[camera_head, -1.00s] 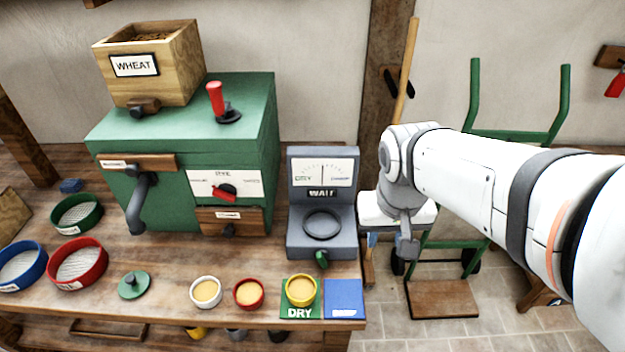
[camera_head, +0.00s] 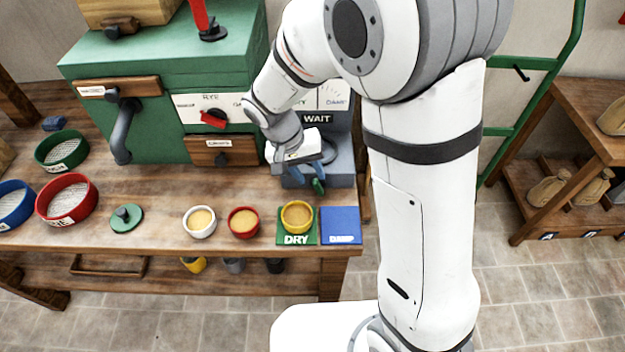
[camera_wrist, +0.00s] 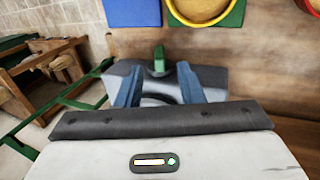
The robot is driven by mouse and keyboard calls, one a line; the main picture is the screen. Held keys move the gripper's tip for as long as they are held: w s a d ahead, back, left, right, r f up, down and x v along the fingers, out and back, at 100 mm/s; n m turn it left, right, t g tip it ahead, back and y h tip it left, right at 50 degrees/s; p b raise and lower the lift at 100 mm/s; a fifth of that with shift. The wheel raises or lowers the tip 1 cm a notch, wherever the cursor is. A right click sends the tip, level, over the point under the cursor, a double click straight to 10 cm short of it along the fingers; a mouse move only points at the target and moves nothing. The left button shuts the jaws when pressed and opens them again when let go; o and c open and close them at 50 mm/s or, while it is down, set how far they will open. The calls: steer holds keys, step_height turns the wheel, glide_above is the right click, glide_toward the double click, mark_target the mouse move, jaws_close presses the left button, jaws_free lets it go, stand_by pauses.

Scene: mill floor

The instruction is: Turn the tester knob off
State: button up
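The tester (camera_head: 342,172) is a grey box at the right end of the bench, with a dial panel and a sign reading WAIT (camera_head: 317,119). Its green knob (camera_head: 318,187) sticks out at the front and shows in the wrist view (camera_wrist: 159,58) just beyond my fingertips. My gripper (camera_head: 305,178) is over the front of the tester, its blue fingers pointing down. In the wrist view my gripper (camera_wrist: 158,80) is open, with the fingers apart and nothing between them. The knob lines up with the gap. My wrist hides part of the tester top.
A yellow-filled bowl (camera_head: 297,216) stands on the green DRY mat (camera_head: 297,240), beside a blue DAMP mat (camera_head: 341,226). White (camera_head: 200,221) and red (camera_head: 243,222) bowls stand left. The green mill (camera_head: 160,65) rises at the back left.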

mark_target(315, 182)
steer(key=shift+x, duration=1.85)
jaws_close()
